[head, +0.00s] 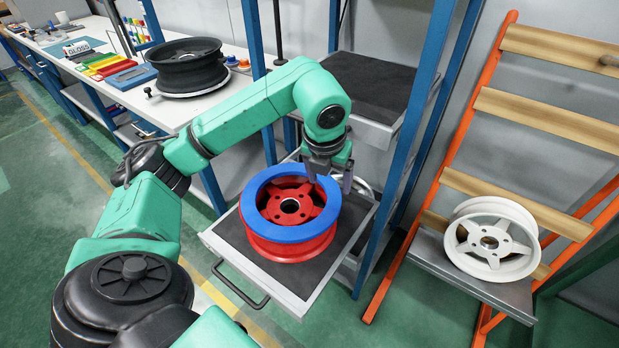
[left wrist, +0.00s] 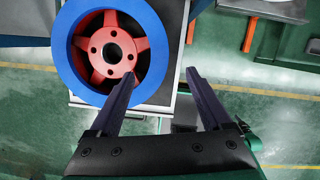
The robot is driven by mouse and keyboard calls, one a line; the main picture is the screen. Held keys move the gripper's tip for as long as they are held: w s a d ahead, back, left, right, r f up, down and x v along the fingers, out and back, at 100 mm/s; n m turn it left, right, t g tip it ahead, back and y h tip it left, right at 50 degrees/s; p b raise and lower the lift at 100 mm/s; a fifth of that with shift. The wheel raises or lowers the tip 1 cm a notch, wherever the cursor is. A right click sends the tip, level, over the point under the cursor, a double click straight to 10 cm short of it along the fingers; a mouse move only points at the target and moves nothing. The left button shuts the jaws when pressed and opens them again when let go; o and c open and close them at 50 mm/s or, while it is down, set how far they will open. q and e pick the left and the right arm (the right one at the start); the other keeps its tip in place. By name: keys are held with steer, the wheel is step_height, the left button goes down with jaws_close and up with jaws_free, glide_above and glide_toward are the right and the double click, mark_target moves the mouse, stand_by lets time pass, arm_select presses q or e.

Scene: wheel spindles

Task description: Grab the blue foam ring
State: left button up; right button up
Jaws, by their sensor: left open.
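The blue foam ring (head: 328,217) lies flat on top of a red wheel (head: 290,206) that sits on a pull-out drawer tray (head: 222,240). The wheel's spokes and hub show through the ring's middle. In the left wrist view the blue ring (left wrist: 69,60) is at the upper left around the red hub (left wrist: 110,45). My left gripper (head: 333,182) is open at the ring's far right edge. In the left wrist view its fingers (left wrist: 159,75) are spread, the left finger's tip overlapping the ring's edge in the picture. Whether it touches cannot be told. My right gripper is not in view.
Blue rack posts (head: 257,75) and a dark upper shelf (head: 370,85) stand behind my left arm. A white wheel (head: 490,240) rests on an orange-framed stand at right. A black wheel (head: 187,65) sits on the workbench at upper left.

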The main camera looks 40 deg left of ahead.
arm_select(q)
steer(key=p, duration=0.2)
glide_toward(331, 210)
steer(key=shift+s+f, duration=0.25)
steer(key=shift+f, duration=0.5)
steer(key=x, duration=0.2)
steer(key=p+x, duration=0.1)
steer(key=x, duration=0.2)
steer(key=shift+w+f, duration=0.3)
steer(key=shift+w, duration=0.15)
steer(key=shift+w+f, duration=0.15)
steer(key=shift+f, duration=0.35)
jaws_close()
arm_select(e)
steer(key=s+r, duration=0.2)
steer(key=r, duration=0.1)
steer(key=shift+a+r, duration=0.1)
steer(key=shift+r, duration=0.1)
